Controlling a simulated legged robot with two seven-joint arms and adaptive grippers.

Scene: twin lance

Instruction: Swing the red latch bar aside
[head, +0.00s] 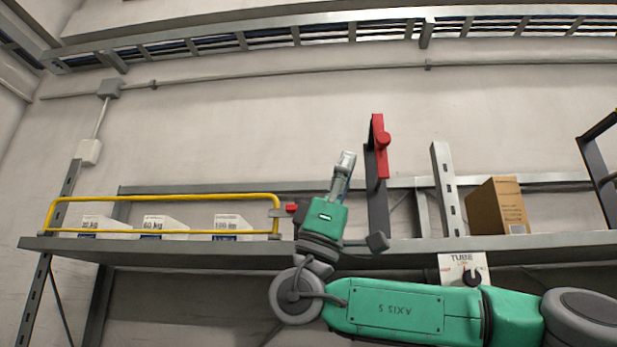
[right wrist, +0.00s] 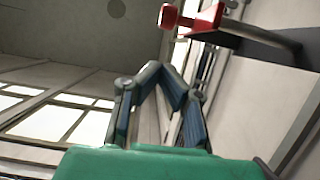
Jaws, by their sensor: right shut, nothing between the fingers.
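The red latch bar (head: 379,160) stands upright near the top of a dark post, with a round red knob on its face. It also shows in the right wrist view (right wrist: 222,32) at the top, with its knob to the left. My right gripper (head: 346,158) points up, to the left of the bar in the head view, and looks apart from it. In the right wrist view its fingers (right wrist: 163,70) meet at the tips with nothing between them, below the bar. My left gripper is in neither view.
A grey shelf (head: 560,241) runs behind my arm. A yellow rail (head: 160,198) fronts several white boxes at left, with a small red knob (head: 291,208) by its end. A cardboard box (head: 497,206) and a grey upright (head: 446,190) stand right of the post.

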